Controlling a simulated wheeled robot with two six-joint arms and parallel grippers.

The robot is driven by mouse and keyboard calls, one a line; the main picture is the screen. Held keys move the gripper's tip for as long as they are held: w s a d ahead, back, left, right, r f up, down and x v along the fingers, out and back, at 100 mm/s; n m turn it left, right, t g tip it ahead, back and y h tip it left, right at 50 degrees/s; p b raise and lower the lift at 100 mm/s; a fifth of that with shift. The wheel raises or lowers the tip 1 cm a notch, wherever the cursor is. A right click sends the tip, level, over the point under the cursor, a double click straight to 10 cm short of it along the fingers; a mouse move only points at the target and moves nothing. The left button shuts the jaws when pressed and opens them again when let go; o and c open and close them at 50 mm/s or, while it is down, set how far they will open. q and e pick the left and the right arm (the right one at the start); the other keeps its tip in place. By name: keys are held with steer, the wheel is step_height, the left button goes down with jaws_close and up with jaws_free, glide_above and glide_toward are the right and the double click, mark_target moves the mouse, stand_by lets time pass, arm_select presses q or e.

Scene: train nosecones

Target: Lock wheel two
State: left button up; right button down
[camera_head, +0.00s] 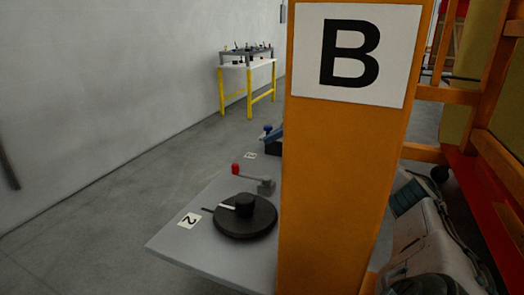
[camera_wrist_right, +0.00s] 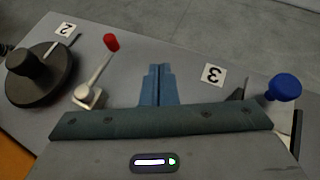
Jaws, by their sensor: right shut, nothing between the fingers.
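Wheel two (camera_head: 262,222) is a black disc with a raised hub and a white mark, on a grey table beside a label "2" (camera_head: 189,220). It also shows at the left of the right wrist view (camera_wrist_right: 58,85). My right gripper (camera_wrist_right: 158,72) is shut and empty, right of the lever in the wrist view. In the head view its teal part (camera_head: 407,198) is behind the post's right side. My left gripper is not in view.
An orange post (camera_head: 335,190) with a "B" sign (camera_head: 352,53) hides part of the grey table (camera_head: 215,262). A label "3" (camera_wrist_right: 214,73) and a blue knob (camera_wrist_right: 284,87) lie beyond the lever. A yellow-legged table (camera_head: 247,66) stands far back; floor left is clear.

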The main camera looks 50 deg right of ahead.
steer(key=shift+s+d+r, duration=0.1)
steer(key=shift+d+r, duration=0.1)
steer(key=shift+d, duration=0.4)
steer(key=shift+d+r, duration=0.15)
steer(key=shift+d, duration=0.45)
